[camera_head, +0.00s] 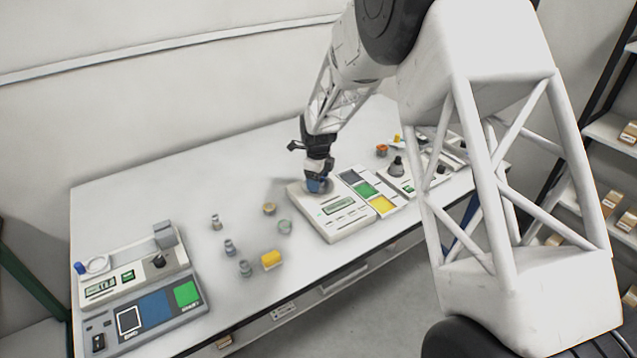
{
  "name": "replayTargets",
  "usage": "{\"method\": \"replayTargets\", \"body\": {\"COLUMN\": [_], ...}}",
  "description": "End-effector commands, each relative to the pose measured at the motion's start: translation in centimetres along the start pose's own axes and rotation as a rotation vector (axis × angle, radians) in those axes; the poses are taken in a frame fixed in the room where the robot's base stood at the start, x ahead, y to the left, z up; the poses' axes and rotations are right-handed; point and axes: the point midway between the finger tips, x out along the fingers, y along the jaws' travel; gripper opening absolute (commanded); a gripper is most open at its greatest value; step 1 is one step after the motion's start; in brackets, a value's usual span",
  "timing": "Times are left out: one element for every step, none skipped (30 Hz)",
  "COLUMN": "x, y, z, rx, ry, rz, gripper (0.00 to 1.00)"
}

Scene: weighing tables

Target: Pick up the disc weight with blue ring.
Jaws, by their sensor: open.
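My gripper (318,174) is at the middle scale (338,222), pointing down over its round pan. A small blue-ringed piece, which looks like the disc weight with blue ring (319,186), sits on this pan right at the fingertips. The jaws are open. The gripper hides the upper part of the disc, and I cannot tell whether the fingers touch it.
Several small grey weights (230,247), a yellow block (271,259) and a tan disc (269,208) stand left of the scale. A coloured pad tray (383,206) adjoins its right side. Another weighing station (140,276) fills the table's left end.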

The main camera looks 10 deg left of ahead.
Motion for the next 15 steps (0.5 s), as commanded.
{"method": "replayTargets", "body": {"x": [-0.02,-0.01,-0.02,-0.02,-0.03,-0.03,-0.03,-0.03,-0.03,-0.03,-0.03,-0.03,-0.03,-0.04,-0.04], "y": [0.0,0.0,0.0,0.0,0.0,0.0,0.0,0.0,0.0,0.0,0.0,0.0,0.0,0.0,0.0], "z": [0.0,0.0,0.0,0.0,0.0,0.0,0.0,0.0,0.0,0.0,0.0,0.0,0.0,0.0,0.0], "rx": [0.0,0.0,0.0,0.0,0.0,0.0,0.0,0.0,0.0,0.0,0.0,0.0,0.0,0.0,0.0], "ry": [0.0,0.0,0.0,0.0,0.0,0.0,0.0,0.0,0.0,0.0,0.0,0.0,0.0,0.0,0.0], "rz": [0.0,0.0,0.0,0.0,0.0,0.0,0.0,0.0,0.0,0.0,0.0,0.0,0.0,0.0,0.0], "gripper": [0.71,0.71,0.71,0.71,0.71,0.71,0.71,0.71,0.71,0.71,0.71,0.71,0.7,0.65,0.59]}}
